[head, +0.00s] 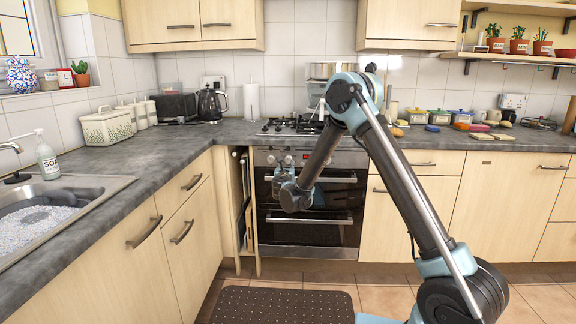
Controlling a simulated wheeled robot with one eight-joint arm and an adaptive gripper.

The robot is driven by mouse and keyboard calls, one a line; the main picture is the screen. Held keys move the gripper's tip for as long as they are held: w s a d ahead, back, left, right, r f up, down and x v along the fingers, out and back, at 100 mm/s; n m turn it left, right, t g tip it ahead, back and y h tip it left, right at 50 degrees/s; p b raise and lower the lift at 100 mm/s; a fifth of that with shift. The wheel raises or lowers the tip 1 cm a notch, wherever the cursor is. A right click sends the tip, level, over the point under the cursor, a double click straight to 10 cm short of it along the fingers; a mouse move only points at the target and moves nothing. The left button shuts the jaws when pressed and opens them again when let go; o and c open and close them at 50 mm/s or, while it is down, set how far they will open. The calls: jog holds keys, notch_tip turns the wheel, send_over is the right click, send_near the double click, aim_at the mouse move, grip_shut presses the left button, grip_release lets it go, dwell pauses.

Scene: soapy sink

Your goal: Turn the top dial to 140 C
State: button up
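The built-in oven (338,228) stands under the hob in the back counter, with its doors shut. Its steel control panel (345,158) runs along the top edge. The dials are too small and too covered by my arm to make out, so the top dial and its setting cannot be read. My gripper (283,164) is at the left part of the oven front, just below or in front of the panel. Its fingers are small and partly behind my wrist. I cannot tell whether they touch a dial or are open or shut.
A hob (292,126) sits above the oven. A narrow open slot with trays (244,205) is left of it. The sink (48,212) and a soap bottle (47,158) are at the left. A brown mat (282,306) lies on the floor before the oven.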

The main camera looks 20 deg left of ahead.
aim_at(288, 161)
jog(key=x, duration=0.6)
jog(key=shift+w, duration=0.35)
grip_shut()
